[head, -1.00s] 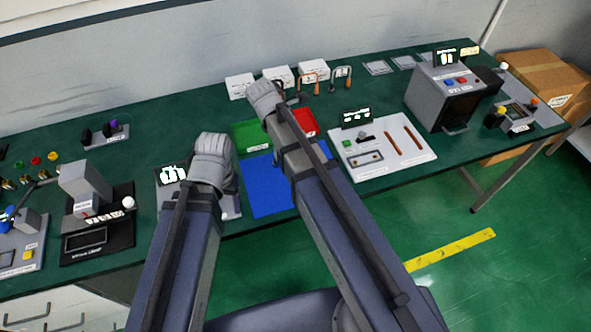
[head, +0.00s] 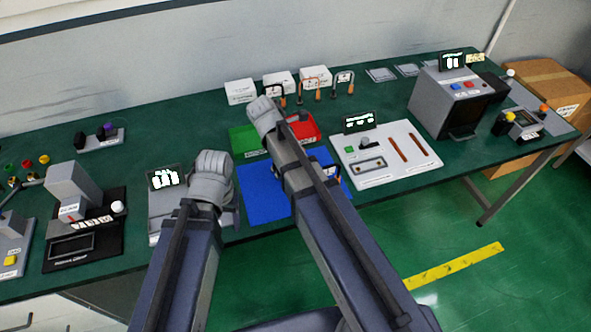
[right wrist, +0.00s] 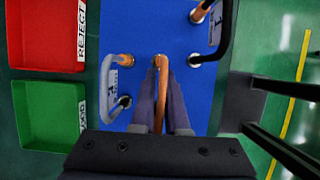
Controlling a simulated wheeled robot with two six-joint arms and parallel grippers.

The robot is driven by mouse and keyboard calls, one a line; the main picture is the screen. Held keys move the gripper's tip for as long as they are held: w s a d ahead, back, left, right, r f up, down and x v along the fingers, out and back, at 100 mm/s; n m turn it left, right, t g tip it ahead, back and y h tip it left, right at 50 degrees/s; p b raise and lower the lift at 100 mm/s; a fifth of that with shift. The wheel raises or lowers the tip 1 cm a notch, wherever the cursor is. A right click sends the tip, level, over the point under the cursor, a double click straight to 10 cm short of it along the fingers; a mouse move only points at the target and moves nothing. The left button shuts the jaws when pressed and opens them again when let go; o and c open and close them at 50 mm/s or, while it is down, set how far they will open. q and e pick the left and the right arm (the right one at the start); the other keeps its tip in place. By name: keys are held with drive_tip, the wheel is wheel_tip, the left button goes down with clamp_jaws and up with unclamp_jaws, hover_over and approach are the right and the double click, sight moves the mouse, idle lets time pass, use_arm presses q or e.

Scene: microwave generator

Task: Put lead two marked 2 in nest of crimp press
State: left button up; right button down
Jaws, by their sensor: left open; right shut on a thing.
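In the right wrist view my right gripper (right wrist: 162,64) is shut on an orange lead (right wrist: 165,88) over the blue mat (right wrist: 160,25). No number shows on this lead. A grey lead (right wrist: 107,85) with a small white tag lies left of it, and a black lead (right wrist: 226,38) with a tag lies upper right. I cannot read these tags surely. In the head view my left gripper (head: 228,208) is open, its fingers largely hidden by its wrist. What looks like the crimp press, a grey block on a black base (head: 80,190), stands at the left; I cannot make out its nest.
A green tray (head: 245,140) and a red tray (head: 309,133) stand behind the blue mat (head: 252,205). A white board (head: 372,140) and a dark grey machine (head: 440,105) stand to the right. More leads stand by white boxes (head: 277,82) at the back.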

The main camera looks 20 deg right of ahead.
use_arm(q)
drive_tip(key=shift+f+b, duration=1.95)
use_arm(e)
drive_tip(key=shift+f, duration=1.95)
use_arm(q)
drive_tip(key=shift+r, duration=0.15)
use_arm(e)
drive_tip(key=shift+r, duration=0.15)
use_arm(q)
drive_tip(key=shift+f, duration=0.25)
use_arm(e)
drive_tip(key=c, duration=1.4)
unclamp_jaws()
drive_tip(key=shift+f, duration=0.2)
use_arm(q)
drive_tip(key=shift+r, duration=0.1)
use_arm(e)
drive_tip(key=o, duration=0.5)
drive_tip(key=shift+r, duration=0.15)
